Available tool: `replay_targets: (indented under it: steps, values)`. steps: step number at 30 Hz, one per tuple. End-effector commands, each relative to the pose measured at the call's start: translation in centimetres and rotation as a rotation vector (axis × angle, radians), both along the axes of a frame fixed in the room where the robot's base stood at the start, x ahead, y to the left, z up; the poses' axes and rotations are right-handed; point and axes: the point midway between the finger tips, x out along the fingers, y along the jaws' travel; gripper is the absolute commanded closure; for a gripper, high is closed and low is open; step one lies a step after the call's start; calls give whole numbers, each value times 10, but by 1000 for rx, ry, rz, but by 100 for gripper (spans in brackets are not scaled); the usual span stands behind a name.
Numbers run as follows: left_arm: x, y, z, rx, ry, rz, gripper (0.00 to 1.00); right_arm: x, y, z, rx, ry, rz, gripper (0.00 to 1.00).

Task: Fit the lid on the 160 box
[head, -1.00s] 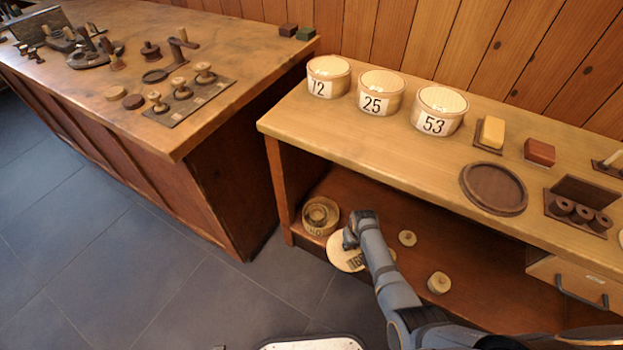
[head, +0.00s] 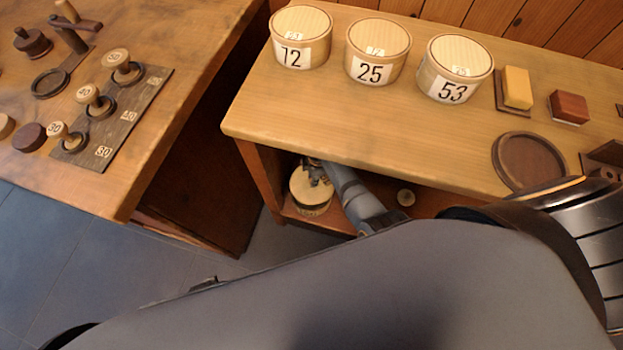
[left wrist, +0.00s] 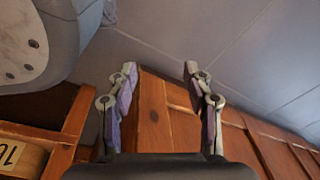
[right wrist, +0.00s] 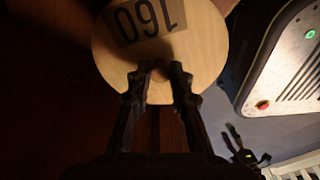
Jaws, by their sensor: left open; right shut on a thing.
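The lid (head: 300,186) is a pale round disc marked 160, and the label shows upside down in the right wrist view (right wrist: 145,22). I cannot tell whether the lid is seated or slightly above the rim. My left gripper (left wrist: 157,75) is open and empty, facing wood panels and floor; the head view does not show its fingers.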

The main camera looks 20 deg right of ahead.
Motion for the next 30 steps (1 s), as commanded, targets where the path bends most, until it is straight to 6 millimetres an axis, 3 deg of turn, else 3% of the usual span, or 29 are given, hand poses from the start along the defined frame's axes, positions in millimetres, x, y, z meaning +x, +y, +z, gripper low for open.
replay_targets:
  steps: [3, 6, 14, 30]
  values:
    - [4, 0, 1, 0, -2, 0, 49, -2, 4, -1, 12, -5, 173, 100]
    - [6, 0, 2, 1, -3, 0, 49, -3, 5, 0, 17, -6, 240, 100]
    - [10, -1, 4, 0, -3, 0, 49, -3, 5, -2, 18, -8, 250, 100]
    - [43, -13, 40, -19, 0, 0, 49, -3, 5, -17, 18, -8, 247, 100]
